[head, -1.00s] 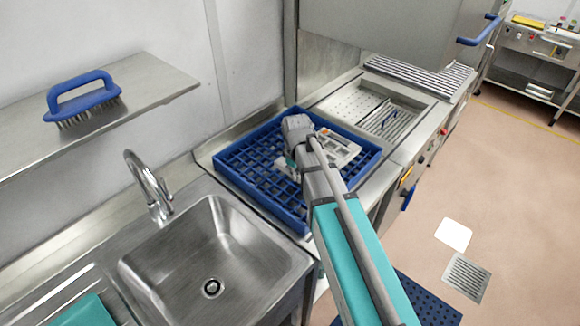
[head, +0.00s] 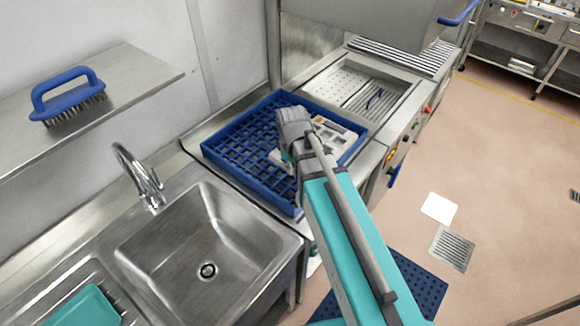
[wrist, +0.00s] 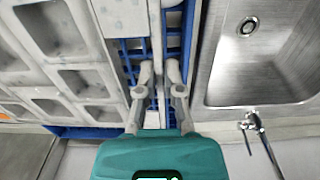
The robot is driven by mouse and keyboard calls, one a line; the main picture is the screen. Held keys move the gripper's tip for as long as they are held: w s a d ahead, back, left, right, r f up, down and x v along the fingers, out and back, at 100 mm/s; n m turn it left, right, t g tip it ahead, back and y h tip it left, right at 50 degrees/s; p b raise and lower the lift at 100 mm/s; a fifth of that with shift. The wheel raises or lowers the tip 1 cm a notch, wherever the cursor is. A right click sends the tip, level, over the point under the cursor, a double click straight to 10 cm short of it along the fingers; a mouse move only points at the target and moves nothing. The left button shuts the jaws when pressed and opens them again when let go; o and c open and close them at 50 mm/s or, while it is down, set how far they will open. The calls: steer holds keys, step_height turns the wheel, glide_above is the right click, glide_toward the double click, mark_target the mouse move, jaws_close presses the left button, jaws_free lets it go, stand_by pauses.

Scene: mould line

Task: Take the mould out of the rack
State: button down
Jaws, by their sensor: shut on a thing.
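The mould (head: 340,137) is a pale grey block with square cavities, over the blue rack (head: 250,184) in the head view. In the wrist view the mould (wrist: 62,62) fills the left side, with the blue lattice of the rack (wrist: 133,62) beside it. My gripper (wrist: 159,72) is shut on the mould, on a narrow grey part at its sink-side edge. My wrist and arm hide part of the mould in the head view. I cannot tell whether the mould touches the rack floor.
A steel sink (head: 190,275) with a tap (head: 140,178) is at the left of the rack. A perforated tray (head: 345,80) and a raised steel hood (head: 365,25) are behind it. A blue brush (head: 68,97) stands on the wall shelf.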

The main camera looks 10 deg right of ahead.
steer(key=shift+r, duration=0.15)
steer(key=shift+r+p, duration=1.9)
steer(key=shift+p, duration=0.15)
steer(key=shift+s, duration=0.1)
